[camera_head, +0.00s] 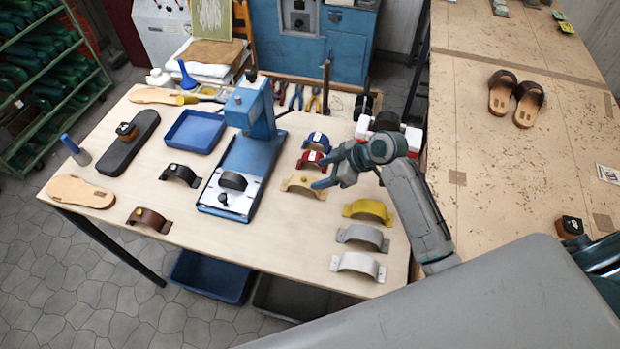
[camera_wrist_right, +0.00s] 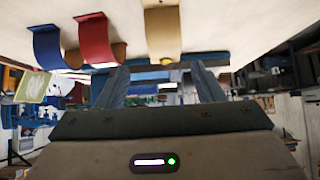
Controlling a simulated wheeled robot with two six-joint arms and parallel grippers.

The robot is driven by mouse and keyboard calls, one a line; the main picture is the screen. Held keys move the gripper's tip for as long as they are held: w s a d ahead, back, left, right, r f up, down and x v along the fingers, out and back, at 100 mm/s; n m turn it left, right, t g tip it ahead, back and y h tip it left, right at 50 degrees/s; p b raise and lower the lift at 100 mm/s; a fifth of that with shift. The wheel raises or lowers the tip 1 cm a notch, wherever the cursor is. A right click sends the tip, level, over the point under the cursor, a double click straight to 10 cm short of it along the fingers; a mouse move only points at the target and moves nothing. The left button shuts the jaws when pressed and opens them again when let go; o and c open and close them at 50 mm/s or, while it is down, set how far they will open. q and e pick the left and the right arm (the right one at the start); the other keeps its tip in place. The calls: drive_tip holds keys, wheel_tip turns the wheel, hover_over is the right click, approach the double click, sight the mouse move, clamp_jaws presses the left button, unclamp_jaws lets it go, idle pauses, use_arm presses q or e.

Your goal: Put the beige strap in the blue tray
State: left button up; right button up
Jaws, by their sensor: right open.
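The beige strap (camera_head: 302,182) stands arched on the light wooden table, in front of the red strap (camera_head: 310,160). My right gripper (camera_head: 325,172) is open at the right end of the beige strap, its fingers pointing left. In the right wrist view the beige strap (camera_wrist_right: 163,32) lies ahead, beyond the gap between the open fingers (camera_wrist_right: 160,82), with nothing held between them. The blue tray (camera_head: 171,143) is shallow, looks empty, and sits at the back left of the table, left of the blue press. My left gripper is out of view.
The blue press (camera_head: 249,150) stands between the tray and the beige strap. A blue strap (camera_head: 316,139), yellow strap (camera_head: 368,210) and grey strap (camera_head: 362,236) stand nearby. A blue bin (camera_head: 208,279) is on the floor.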

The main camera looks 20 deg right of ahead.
sight(307, 179)
drive_tip(key=a+f, duration=0.1)
drive_tip(key=w+a+f, duration=0.1)
drive_tip(key=a, duration=0.1)
drive_tip(key=shift+w+a+f, duration=0.1)
drive_tip(key=shift+w+f, duration=0.1)
drive_tip(key=shift+f, duration=0.2)
drive_tip(key=b+x, duration=0.3)
drive_tip(key=x, duration=0.1)
drive_tip(key=shift+a+f, duration=0.15)
drive_tip(key=shift+w+a, duration=0.1)
drive_tip(key=shift+a, duration=0.05)
drive_tip(key=shift+d, duration=0.2)
drive_tip(key=c, duration=1)
drive_tip(key=shift+a, duration=0.1)
drive_tip(key=shift+c, duration=0.3)
